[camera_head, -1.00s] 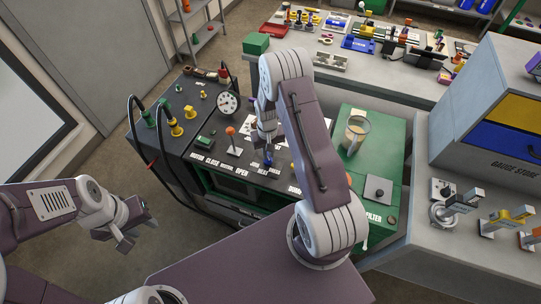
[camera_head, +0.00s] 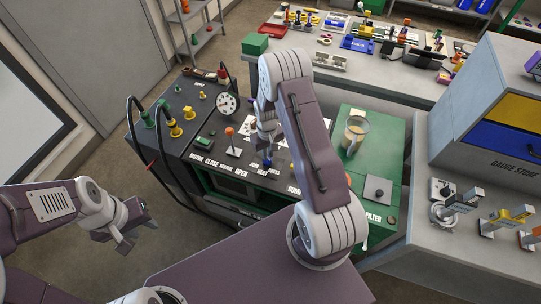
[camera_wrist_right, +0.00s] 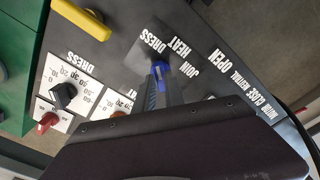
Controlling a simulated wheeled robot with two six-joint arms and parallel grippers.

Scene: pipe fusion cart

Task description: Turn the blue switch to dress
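The blue switch (camera_wrist_right: 162,69) is on the dark control panel, its blue showing at my right fingertips in the right wrist view. The labels DRESS, HEAT and JOIN stand around it. It is a small blue spot in the head view (camera_head: 267,164). My right gripper (camera_wrist_right: 160,82) points down at the panel, its fingers close together at the switch; their grip on it is partly hidden. It also shows in the head view (camera_head: 267,153). My left gripper (camera_head: 126,232) hangs in the air at the left, clear of the panel; its finger gap is hard to read.
An orange-tipped lever (camera_head: 230,132) and a pressure gauge (camera_head: 228,104) stand left of my right gripper. A yellow handle (camera_wrist_right: 80,18), black knob (camera_wrist_right: 64,94) and red knob (camera_wrist_right: 47,121) are near it. A clear cup (camera_head: 356,134) stands on the green cabinet.

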